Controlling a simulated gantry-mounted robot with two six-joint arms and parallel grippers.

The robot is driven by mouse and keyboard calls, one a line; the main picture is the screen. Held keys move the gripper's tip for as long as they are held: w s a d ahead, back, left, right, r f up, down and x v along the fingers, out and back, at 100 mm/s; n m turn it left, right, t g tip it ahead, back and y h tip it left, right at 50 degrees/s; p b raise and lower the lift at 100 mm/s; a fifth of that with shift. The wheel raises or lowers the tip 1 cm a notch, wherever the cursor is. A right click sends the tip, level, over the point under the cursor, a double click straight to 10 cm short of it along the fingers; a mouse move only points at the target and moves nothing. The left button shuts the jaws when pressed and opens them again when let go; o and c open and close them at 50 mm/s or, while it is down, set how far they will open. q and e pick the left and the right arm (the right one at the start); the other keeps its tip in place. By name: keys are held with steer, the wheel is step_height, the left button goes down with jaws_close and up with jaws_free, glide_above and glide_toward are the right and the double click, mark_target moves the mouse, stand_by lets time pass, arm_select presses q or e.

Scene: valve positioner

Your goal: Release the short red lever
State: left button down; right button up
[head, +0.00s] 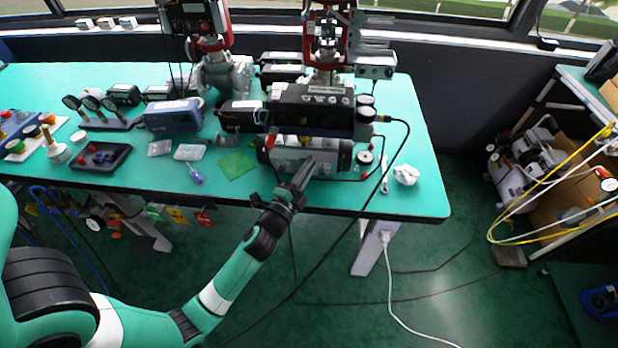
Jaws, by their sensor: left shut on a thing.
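My left gripper (304,168) reaches in from below over the front edge of the green table. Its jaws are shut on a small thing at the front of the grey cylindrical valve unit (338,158). The fingers hide most of what they hold, so the short red lever cannot be made out clearly; its place fits the hold. A black positioner box (312,95) with small gauges sits above the cylinder. My right gripper is not in view.
A black cable loops from the unit's right side.

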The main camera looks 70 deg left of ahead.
arm_select(q)
steer(key=shift+n+y+b, duration=0.3)
steer(key=shift+n+b, duration=0.4)
steer(key=shift+b, duration=0.1)
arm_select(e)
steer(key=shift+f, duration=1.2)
arm_select(q)
steer(key=shift+r, duration=0.1)
steer(key=c, duration=0.9)
jaws_free()
steer(key=shift+s, duration=0.1)
steer(key=b+v, duration=0.3)
steer(key=v, duration=0.8)
steer(key=shift+s+d, duration=0.15)
steer(key=shift+s, duration=0.1)
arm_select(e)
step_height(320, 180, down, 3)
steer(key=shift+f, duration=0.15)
